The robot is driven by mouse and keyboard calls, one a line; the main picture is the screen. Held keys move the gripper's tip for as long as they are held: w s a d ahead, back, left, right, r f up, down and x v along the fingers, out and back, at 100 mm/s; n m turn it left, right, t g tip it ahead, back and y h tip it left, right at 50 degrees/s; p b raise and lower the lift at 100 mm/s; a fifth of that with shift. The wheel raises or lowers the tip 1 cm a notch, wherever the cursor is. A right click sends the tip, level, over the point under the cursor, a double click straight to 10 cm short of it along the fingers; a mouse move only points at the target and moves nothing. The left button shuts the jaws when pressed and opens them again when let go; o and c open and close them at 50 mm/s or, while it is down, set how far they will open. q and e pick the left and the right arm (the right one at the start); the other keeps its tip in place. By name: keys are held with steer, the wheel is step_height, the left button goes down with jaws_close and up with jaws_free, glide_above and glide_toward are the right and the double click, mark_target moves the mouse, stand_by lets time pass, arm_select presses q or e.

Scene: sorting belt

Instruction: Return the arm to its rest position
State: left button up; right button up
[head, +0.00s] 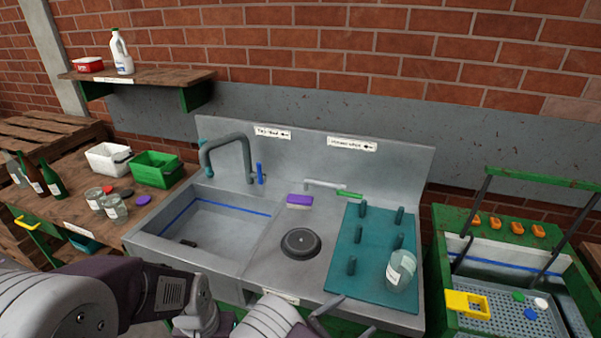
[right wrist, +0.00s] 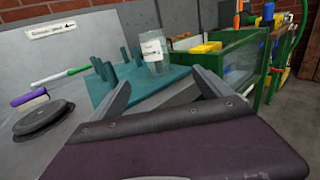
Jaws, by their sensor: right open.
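My right gripper (head: 352,318) is at the front edge of the sink unit, low in the head view, only partly in frame. In the right wrist view its two fingers (right wrist: 168,92) stand wide apart with nothing between them. A clear glass jar with a white label (head: 401,269) stands upright on the teal peg mat (head: 375,285). The jar also shows in the right wrist view (right wrist: 154,52), beyond the fingers and apart from them. Grey links of my arm fill the lower left of the head view. My left gripper is not visible.
The sink basin (head: 205,225) is left of a round black plug (head: 300,243) and a purple-headed brush (head: 299,200). A green-framed bin (head: 440,265) stands at right. A wooden table (head: 90,230) with bottles, jars and tubs is at left. A shelf (head: 150,77) hangs above.

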steer(key=w+d+r+m+g+h, duration=0.1)
steer(key=w+d+r+m+g, duration=0.1)
steer(key=d+r+m+g, duration=0.7)
steer(key=s+d+m+g+y, duration=0.6)
steer(key=s+d+m+y, duration=0.15)
steer(key=s, duration=0.45)
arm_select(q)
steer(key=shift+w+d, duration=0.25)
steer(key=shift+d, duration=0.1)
arm_select(e)
steer(key=w+a+f+m+t+y, duration=0.1)
steer(key=a+f+m+t+y, duration=0.1)
steer(key=a+m+y, duration=0.2)
steer(key=a+f+m+t+y, duration=0.2)
steer(key=a+m+t+y, duration=0.1)
steer(key=a+m+y, duration=0.1)
steer(key=a+m, duration=0.1)
steer(key=a, duration=0.1)
steer(key=shift+w+a+t, duration=0.3)
steer(key=shift+w+a, duration=0.05)
